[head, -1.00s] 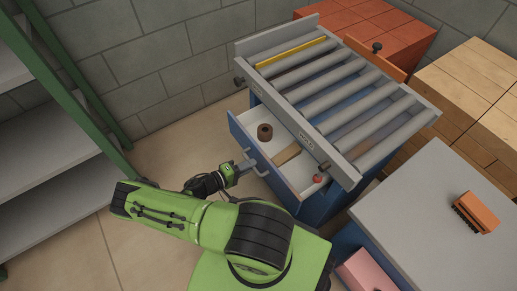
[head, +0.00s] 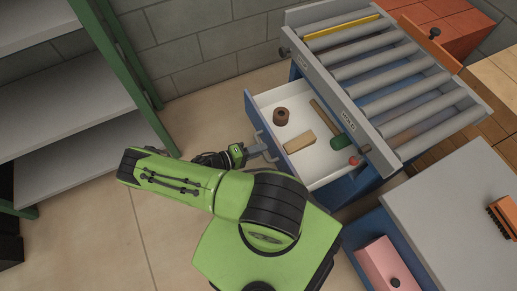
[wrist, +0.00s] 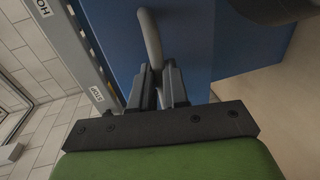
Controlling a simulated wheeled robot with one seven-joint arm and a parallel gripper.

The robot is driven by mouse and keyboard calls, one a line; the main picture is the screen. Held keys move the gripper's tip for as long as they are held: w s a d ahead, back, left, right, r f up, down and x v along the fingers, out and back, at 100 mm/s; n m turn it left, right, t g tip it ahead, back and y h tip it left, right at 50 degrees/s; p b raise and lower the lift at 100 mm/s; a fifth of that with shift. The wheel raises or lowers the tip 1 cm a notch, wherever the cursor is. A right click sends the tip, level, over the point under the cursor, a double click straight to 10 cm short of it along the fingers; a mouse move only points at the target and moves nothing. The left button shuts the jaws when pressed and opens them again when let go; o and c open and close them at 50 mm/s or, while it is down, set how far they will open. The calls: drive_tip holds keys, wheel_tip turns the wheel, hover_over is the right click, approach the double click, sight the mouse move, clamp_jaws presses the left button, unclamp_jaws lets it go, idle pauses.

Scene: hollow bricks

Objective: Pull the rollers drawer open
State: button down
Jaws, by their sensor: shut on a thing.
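The rollers drawer (head: 322,171) is a white-lined drawer with a blue front under the roller conveyor (head: 385,72), and it stands well out of its cabinet. In it lie a brown ring-shaped roll (head: 281,116), a tan block (head: 299,142) and a green-headed tool with a wooden handle (head: 342,141). My gripper (head: 262,149) is at the drawer front, shut on its grey bar handle. The wrist view shows the handle (wrist: 150,40) between the fingers of my gripper (wrist: 158,88), against the blue front (wrist: 185,45).
A green-framed shelf (head: 80,130) stands at the left. A grey-topped table (head: 440,190) with an orange brush (head: 504,220) is at the right, with a pink box (head: 388,265) below it. Tiled floor (head: 130,225) is free between shelf and drawer.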

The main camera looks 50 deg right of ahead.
drive_tip(key=c, duration=1.1)
unclamp_jaws()
drive_tip(key=shift+c, duration=0.2)
drive_tip(key=p+v, duration=0.1)
drive_tip(key=v, duration=1.4)
drive_tip(key=shift+w+a, duration=0.25)
drive_tip(key=shift+a, duration=0.1)
